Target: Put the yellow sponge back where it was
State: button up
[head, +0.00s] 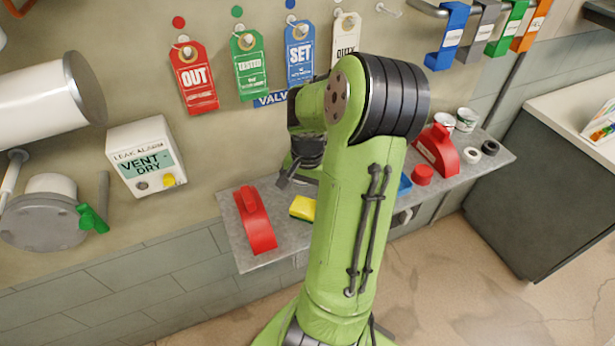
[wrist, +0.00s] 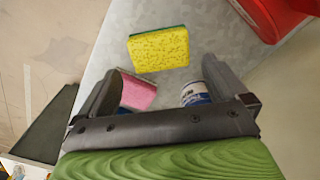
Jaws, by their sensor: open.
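The yellow sponge (head: 302,208) lies on the grey shelf (head: 237,235), right of a red tool-like object, partly hidden by my arm in the head view. In the wrist view the yellow sponge (wrist: 158,49) lies flat with a green layer along its far edge, beyond the fingertips and apart from them. My gripper (wrist: 162,82) is open, with nothing held between its fingers. In the head view my gripper (head: 286,180) is above the shelf, a little up and left of the sponge, and partly hidden by my arm.
A pink sponge (wrist: 138,92) and a labelled can (wrist: 195,93) lie between the fingers' outlines, lower in the wrist view. A red object (head: 255,220) stands left of the sponge. Tags hang above; a VENT-DRY box (head: 147,157) is on the wall. Right of my arm are red items and cups.

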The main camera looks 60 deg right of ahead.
aim_at(308, 206)
notch_tip(308, 206, up, 6)
jog(key=w+a+r+n+t+h, duration=0.1)
jog(key=a+r+n, duration=0.25)
jog(key=a, duration=0.35)
jog(key=w+a+r+n+h, duration=0.1)
jog(key=a+r+n+h, duration=0.2)
jog(key=a, duration=0.4)
jog(key=s+a+r+n+t+y, duration=0.2)
jog(key=s+a+n, duration=0.1)
jog(key=a, duration=0.3)
jog(key=s+a+r+n+t+y, duration=0.2)
jog(key=s+a+n, duration=0.2)
jog(key=a+n, duration=0.1)
jog(key=shift+a+n+t, duration=0.3)
jog(key=shift+a+n, duration=0.05)
jog(key=shift+a, duration=0.5)
jog(key=shift+s+r, duration=0.1)
jog(key=shift+s, duration=0.05)
